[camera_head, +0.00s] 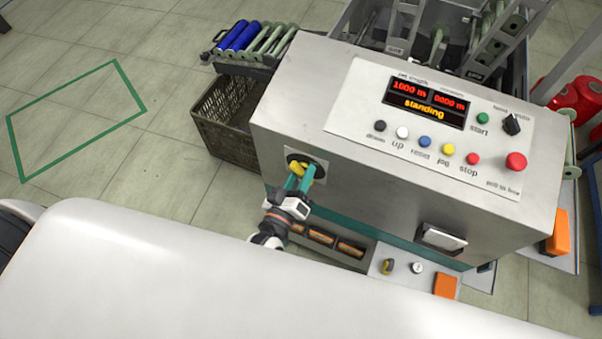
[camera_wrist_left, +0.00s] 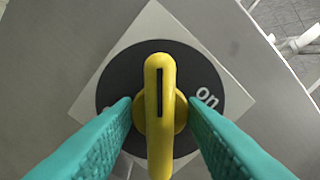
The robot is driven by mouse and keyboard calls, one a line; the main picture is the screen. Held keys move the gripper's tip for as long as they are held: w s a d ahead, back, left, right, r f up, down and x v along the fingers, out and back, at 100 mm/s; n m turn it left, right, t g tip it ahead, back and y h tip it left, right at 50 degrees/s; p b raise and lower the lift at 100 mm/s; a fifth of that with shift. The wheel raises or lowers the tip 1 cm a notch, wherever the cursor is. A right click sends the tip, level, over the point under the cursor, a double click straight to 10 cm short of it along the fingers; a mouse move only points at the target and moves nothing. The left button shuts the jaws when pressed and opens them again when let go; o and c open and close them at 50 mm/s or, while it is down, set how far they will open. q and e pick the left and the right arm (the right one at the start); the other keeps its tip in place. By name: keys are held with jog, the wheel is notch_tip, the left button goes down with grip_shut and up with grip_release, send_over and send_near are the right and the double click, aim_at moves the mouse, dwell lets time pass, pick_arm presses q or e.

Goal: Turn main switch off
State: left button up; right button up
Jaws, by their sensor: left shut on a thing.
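The main switch is a yellow rotary handle (camera_wrist_left: 160,120) on a round black plate (camera_wrist_left: 110,80) at the left of the machine's front face. In the wrist view the handle stands upright in the picture, its slot vertical; the word "on" shows to its right, and the lettering at left is mostly hidden by a finger. My left gripper (camera_wrist_left: 160,122) has its teal fingers on both sides of the handle and is shut on it. In the head view the left gripper (camera_head: 301,180) reaches the yellow handle (camera_head: 297,166). My right gripper is not in view.
The grey machine cabinet (camera_head: 300,95) has a control panel (camera_head: 360,100) whose display (camera_head: 425,102) reads "standing". A brown crate (camera_head: 225,120) stands at its left, beside a rack with blue and green bobbins (camera_head: 240,38). Open floor with a green outline lies further left.

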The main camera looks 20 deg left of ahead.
pick_arm(q)
jog(key=n, duration=0.3)
jog(key=shift+f+n+b, duration=0.1)
jog(key=shift+n+b, duration=0.25)
jog(key=shift+n, duration=1.55)
jog(key=o, duration=1.6)
jog(key=shift+c, duration=0.2)
jog(key=s+a, duration=0.1)
jog(key=s, duration=0.8)
jog(key=shift+p, duration=0.45)
